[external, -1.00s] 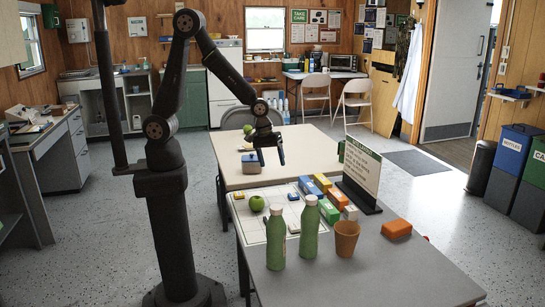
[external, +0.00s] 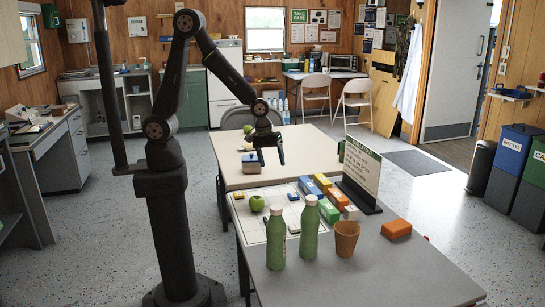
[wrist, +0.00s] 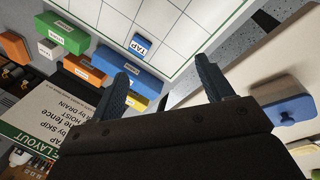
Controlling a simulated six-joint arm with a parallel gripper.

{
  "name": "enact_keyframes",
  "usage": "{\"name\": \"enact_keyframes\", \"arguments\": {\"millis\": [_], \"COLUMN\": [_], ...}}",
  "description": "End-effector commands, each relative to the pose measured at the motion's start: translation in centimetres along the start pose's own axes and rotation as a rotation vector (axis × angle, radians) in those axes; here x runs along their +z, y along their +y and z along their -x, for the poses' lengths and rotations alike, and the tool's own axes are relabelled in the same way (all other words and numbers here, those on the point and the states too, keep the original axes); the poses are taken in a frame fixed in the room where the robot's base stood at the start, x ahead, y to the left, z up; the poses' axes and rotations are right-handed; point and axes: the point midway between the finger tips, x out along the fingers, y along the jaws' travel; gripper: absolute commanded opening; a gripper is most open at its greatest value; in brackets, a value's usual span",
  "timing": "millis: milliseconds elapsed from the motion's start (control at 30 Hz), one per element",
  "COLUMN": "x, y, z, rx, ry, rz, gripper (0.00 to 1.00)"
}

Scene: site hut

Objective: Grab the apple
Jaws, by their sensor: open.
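A green apple (external: 257,203) sits on the white gridded board (external: 250,230) on the near grey table. A second round green thing (external: 248,129), perhaps another apple, is on the far pale table, partly behind my arm. My gripper (external: 272,161) points down above the gap between the two tables, behind and above the apple on the board, apart from both green things. In the wrist view, my gripper's (wrist: 163,75) two fingers are spread with nothing held between them. The apple does not show in the wrist view, where part of the board (wrist: 185,30) does.
Two green bottles (external: 277,238) (external: 310,228) stand in front of the board, near the apple. A brown cup (external: 346,239), a sign (external: 361,172), an orange block (external: 397,229) and several coloured blocks (external: 309,187) are to the right.

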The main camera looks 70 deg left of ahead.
Motion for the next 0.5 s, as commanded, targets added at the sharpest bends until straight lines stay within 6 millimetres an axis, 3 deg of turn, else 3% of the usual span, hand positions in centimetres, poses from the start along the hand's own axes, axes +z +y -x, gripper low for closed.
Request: {"name": "enact_keyframes", "arguments": {"millis": [333,433,500], "x": [-0.3,-2.1,-4.7], "y": [0.1,0.6,1.0], "z": [0.0,0.1,0.1], "rx": [0.0,0.0,0.0], "ry": [0.001,0.006,0.012], "rz": [0.003,0.023,0.051], "gripper": [0.63,0.63,0.63]}}
